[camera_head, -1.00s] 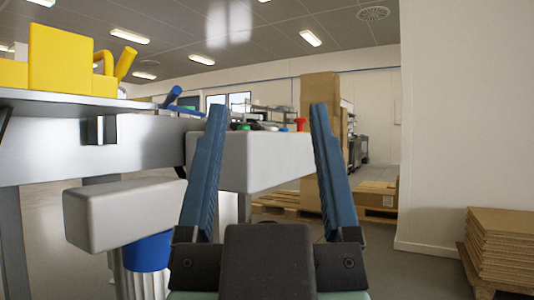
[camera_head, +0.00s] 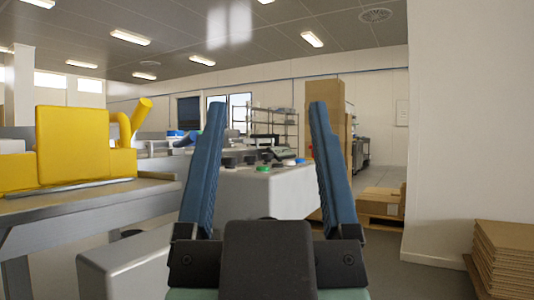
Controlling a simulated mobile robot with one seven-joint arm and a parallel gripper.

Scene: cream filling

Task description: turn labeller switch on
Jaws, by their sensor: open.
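A light grey control box (camera_head: 262,192) stands ahead, seen between the fingers of my gripper (camera_head: 268,108). I cannot tell which control is the labeller switch. My gripper is open and empty, with its two blue fingers pointing up and forward on either side of the box in the picture. The fingers hide parts of the box's left and right sides. I see no contact with any control.
A steel table (camera_head: 85,210) with a yellow machine part (camera_head: 72,145) stands at the left. A grey block-shaped housing (camera_head: 125,262) is at the lower left. Stacked cardboard (camera_head: 505,250) lies at the right by a white wall (camera_head: 465,120). Floor shows free at the right.

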